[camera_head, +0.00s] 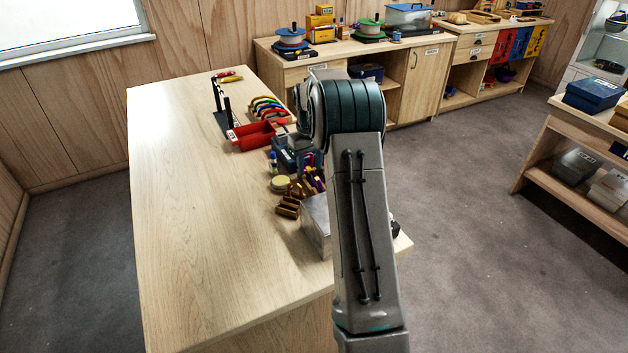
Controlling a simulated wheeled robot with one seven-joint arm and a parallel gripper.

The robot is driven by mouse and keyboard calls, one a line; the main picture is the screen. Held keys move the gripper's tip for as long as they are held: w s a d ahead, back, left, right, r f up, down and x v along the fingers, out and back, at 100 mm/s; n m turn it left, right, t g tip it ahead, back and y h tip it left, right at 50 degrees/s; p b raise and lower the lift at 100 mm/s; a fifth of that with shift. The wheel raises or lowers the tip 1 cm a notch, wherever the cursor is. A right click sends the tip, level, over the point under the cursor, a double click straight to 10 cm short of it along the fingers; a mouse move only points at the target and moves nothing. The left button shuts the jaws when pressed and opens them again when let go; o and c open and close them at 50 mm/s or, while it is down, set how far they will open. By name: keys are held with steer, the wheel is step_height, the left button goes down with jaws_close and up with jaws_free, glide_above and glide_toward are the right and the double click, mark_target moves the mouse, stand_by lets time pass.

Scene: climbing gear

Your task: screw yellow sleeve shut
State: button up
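A black upright stand (219,103) is on the far part of the wooden table. A small red and yellow piece (229,77) shows near its top. I cannot tell whether it is the yellow sleeve or whether any sleeve is open or screwed shut. My arm (358,220) rises at the right side of the table and bends over its right edge. My gripper is not in view; the arm hides that area.
A red tray (252,134), a row of coloured curved pieces (267,107), a round yellowish disc (278,184) and brown blocks (288,207) line the table's right side. A clear box (316,222) stands beside my arm. The table's left and front (200,250) are bare.

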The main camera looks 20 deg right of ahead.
steer(key=shift+a, duration=0.8)
steer(key=shift+f, duration=0.1)
steer(key=shift+f+b, duration=1)
steer(key=shift+f, duration=0.35)
steer(key=shift+d, duration=0.75)
steer(key=shift+r+p, duration=0.1)
steer(key=shift+p, duration=0.2)
